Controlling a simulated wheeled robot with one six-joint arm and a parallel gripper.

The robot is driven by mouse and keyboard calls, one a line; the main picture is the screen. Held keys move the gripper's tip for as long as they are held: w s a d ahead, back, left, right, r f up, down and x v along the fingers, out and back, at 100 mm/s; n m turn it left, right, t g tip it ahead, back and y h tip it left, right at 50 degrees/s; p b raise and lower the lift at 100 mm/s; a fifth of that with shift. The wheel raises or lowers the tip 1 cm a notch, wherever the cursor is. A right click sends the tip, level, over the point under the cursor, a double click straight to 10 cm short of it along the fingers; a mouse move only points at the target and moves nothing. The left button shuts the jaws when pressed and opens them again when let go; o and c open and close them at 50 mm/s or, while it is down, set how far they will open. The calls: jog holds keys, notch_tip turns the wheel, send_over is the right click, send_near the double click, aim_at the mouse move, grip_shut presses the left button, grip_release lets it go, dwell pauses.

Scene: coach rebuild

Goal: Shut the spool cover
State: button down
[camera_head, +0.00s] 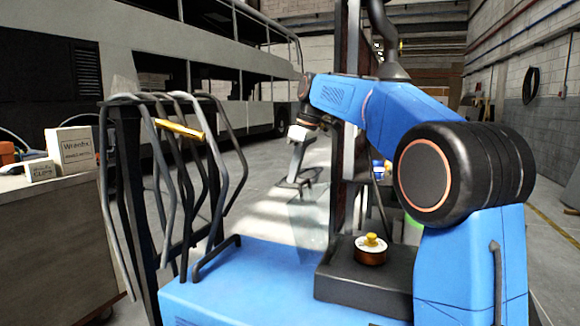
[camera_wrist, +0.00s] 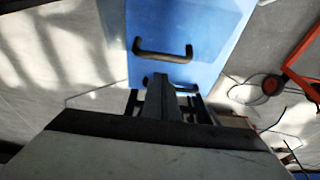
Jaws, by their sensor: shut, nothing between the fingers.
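A spool (camera_head: 371,256) with a coppery winding and a yellow knob sits on a dark box on my blue base. A clear panel (camera_head: 309,222), which looks like the spool cover, stands raised at the box's left side, leaving the spool uncovered. My gripper (camera_head: 290,180) hangs from the blue arm behind and above this panel, apart from the spool. In the wrist view my gripper (camera_wrist: 164,88) points over the blue base, with its fingers together and nothing between them. I cannot clearly make out the cover or the spool in the wrist view.
A rack of bent grey bars with a yellow one (camera_head: 180,129) stands at left. A dark upright post is behind the spool box. Concrete floor lies open behind the panel.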

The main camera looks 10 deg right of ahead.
jog(key=shift+s+d, duration=0.55)
jog(key=shift+d, duration=0.2)
